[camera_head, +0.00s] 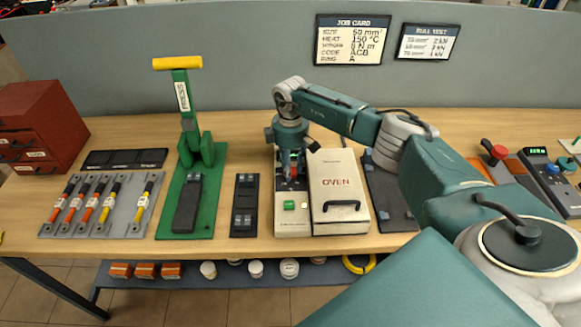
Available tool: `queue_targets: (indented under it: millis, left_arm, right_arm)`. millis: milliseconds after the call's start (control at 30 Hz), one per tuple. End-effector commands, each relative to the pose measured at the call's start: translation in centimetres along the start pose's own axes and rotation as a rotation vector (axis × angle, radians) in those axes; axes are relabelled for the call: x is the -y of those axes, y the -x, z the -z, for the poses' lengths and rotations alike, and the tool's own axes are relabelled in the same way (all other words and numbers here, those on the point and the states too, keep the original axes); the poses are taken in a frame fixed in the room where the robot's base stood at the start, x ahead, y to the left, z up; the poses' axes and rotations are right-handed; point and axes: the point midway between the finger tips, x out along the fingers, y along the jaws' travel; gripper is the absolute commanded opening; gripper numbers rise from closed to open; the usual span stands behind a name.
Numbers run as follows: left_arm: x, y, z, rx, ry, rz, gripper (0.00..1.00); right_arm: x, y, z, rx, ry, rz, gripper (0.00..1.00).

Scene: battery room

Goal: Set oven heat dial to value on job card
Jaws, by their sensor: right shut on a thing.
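The job card (353,40) hangs on the grey back panel; its heat line reads 150 °C. The oven (340,190) is a cream box with a red OVEN label and a dark handle. To its left is its control panel (292,222), with a green button (289,205) near the front. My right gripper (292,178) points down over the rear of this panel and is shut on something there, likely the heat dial. The gripper hides the dial and its scale, so its setting cannot be read. My left gripper is not in view.
A green press (188,150) with a yellow handle stands left of a small black block tray (244,205). A rack of colored cables (100,205) and a red drawer cabinet (40,125) are farther left. My right arm spans above the oven and bench right of it.

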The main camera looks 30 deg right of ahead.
Motion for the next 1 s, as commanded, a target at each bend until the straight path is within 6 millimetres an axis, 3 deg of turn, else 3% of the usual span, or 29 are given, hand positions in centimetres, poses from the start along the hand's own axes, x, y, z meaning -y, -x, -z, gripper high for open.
queue_targets:
  millis: [200, 233, 300, 667, 767, 1000]
  left_arm:
    - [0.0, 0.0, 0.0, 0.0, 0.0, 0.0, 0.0]
    - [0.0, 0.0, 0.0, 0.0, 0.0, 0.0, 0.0]
    - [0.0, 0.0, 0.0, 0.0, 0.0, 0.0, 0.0]
    - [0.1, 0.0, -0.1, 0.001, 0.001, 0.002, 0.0]
    - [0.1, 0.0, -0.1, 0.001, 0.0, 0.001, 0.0]
    - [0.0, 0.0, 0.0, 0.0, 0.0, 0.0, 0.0]
  right_arm:
    - [-0.3, 0.3, 0.1, -0.006, -0.003, -0.006, 0.05]
    - [-0.3, 0.3, 0.1, -0.006, -0.003, -0.006, 0.35]
    - [-0.2, 0.3, 0.1, -0.005, -0.003, -0.005, 0.49]
    - [-0.1, 0.4, 0.1, -0.003, 0.0, -0.002, 0.5]
    - [-0.1, 1.4, 0.1, -0.004, 0.001, -0.002, 0.5]
    - [-0.2, 6.4, 0.1, -0.005, 0.0, -0.005, 0.5]
